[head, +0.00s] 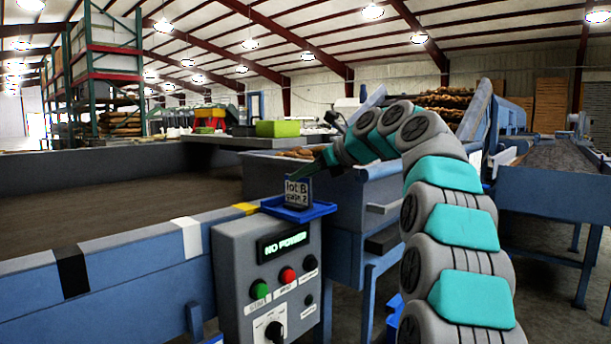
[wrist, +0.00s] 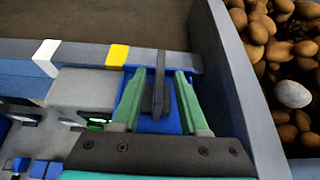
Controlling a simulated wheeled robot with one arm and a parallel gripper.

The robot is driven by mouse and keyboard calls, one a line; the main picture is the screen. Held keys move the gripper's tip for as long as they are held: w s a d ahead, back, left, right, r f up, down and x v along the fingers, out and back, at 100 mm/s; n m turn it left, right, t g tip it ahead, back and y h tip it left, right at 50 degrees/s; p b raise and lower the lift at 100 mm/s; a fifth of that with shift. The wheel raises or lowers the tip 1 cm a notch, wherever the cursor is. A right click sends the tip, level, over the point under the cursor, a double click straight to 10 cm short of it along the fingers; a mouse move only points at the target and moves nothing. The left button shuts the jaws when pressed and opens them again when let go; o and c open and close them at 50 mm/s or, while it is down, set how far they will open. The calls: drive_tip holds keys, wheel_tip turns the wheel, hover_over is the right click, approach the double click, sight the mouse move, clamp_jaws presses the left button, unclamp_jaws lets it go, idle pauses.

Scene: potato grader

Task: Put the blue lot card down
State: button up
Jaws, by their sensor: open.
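The blue lot card (head: 298,191), with pale lettering that reads "lot B", stands upright in a small blue tray (head: 322,210) on top of the control box. In the wrist view the card (wrist: 158,88) shows edge-on as a thin dark strip above the blue tray (wrist: 150,124). My gripper (head: 314,166) reaches down to the card from behind and to the right. In the wrist view its two green fingers (wrist: 160,78) are open, one on each side of the card, with gaps between. The card's lower edge is partly hidden by the tray rim.
The control box (head: 240,262) has a "NO POWER" display, green and red buttons and a dial. A conveyor belt (head: 120,195) lies at left, its rail marked black, white and yellow. A bin of potatoes (wrist: 280,60) is close at right in the wrist view.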

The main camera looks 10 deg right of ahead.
drive_tip(key=v, duration=1.2)
drive_tip(key=s+a+f+n+g+h, duration=0.1)
drive_tip(key=s+a+f+n+g, duration=0.1)
drive_tip(key=s+a+f+n, duration=0.45)
drive_tip(key=s+a+f+n+g+h, duration=0.1)
drive_tip(key=s+a+f+n+g, duration=0.15)
drive_tip(key=s+f, duration=0.45)
drive_tip(key=s+a+f+n+g, duration=0.2)
drive_tip(key=s+a+f+n, duration=0.15)
drive_tip(key=f+n, duration=0.4)
drive_tip(key=s+d+f+n+g+h, duration=0.2)
drive_tip(key=s+f+n, duration=0.4)
drive_tip(key=s+f, duration=0.5)
drive_tip(key=s+d+f+n+g+h, duration=0.2)
drive_tip(key=s+f+n, duration=0.4)
drive_tip(key=s+f, duration=0.6)
drive_tip(key=s+g+h, duration=0.1)
drive_tip(key=s, duration=0.4)
drive_tip(key=shift+s+d+f, duration=0.15)
drive_tip(key=shift+d+f, duration=0.05)
drive_tip(key=shift+f, duration=0.1)
